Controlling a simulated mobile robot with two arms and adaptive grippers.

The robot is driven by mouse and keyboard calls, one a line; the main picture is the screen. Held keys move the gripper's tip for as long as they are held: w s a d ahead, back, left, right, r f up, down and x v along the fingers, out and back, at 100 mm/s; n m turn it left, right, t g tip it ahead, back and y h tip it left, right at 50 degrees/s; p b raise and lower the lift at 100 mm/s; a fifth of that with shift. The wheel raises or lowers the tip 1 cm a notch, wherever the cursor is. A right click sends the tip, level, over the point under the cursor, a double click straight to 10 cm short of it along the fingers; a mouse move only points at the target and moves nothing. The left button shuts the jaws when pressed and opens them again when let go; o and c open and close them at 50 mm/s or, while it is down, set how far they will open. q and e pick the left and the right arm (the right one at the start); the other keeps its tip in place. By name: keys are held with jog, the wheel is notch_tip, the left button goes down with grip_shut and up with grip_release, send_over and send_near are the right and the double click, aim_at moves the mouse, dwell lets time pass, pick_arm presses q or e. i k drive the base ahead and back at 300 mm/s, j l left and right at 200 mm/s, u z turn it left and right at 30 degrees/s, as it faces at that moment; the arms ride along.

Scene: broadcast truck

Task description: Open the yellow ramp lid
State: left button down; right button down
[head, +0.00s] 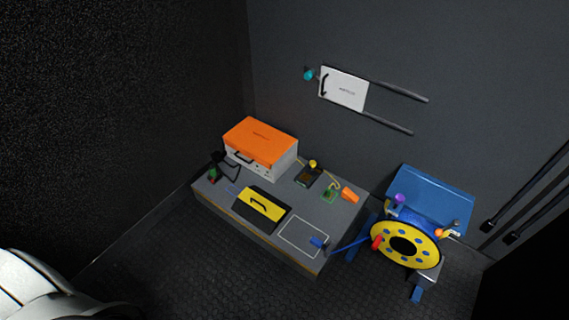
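The yellow ramp lid (265,201) lies on a black case (251,213) near the front of the grey bench in the head view. A dark handle shows on the yellow face. The lid looks shut, lying nearly flat with a slight slope. Neither of my grippers is in view. A white part at the lower left corner looks like my own body, and it is well apart from the bench.
On the bench (213,189) stand an orange-topped box (261,141), small electronic parts and an outlined rectangle. A blue stand with a yellow reel (386,247) is to the right. A white panel (345,89) hangs on the wall. Floor before the bench is clear.

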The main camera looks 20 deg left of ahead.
aim_at(274, 212)
jog(key=u, duration=0.9)
